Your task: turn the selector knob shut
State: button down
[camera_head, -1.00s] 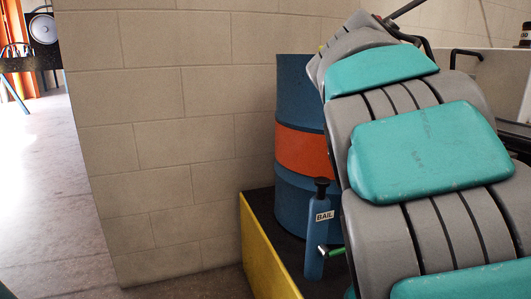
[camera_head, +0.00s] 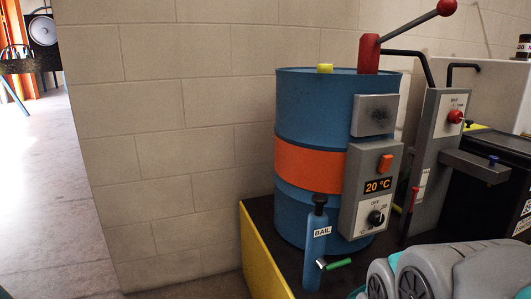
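Two knobs show, and I cannot tell which one the task calls the selector knob. A black knob (camera_head: 376,217) sits on the white dial plate of a grey control box on the blue drum (camera_head: 310,100), below an orange "20 °C" display (camera_head: 378,185). A red knob (camera_head: 455,116) sits on a labelled plate on the grey upright panel (camera_head: 432,150) to the right. The exact settings are too small to read surely. My grey and teal arm fills the bottom right corner. My gripper is out of view.
A red lever (camera_head: 410,27) with a ball end rises above the drum. A blue "BAIL" handle (camera_head: 317,245) with a green grip (camera_head: 338,264) stands in front. A grey arm-like bracket (camera_head: 487,165) juts right from the panel. The floor at left is clear.

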aim_at(456, 117)
jog(key=z, duration=0.75)
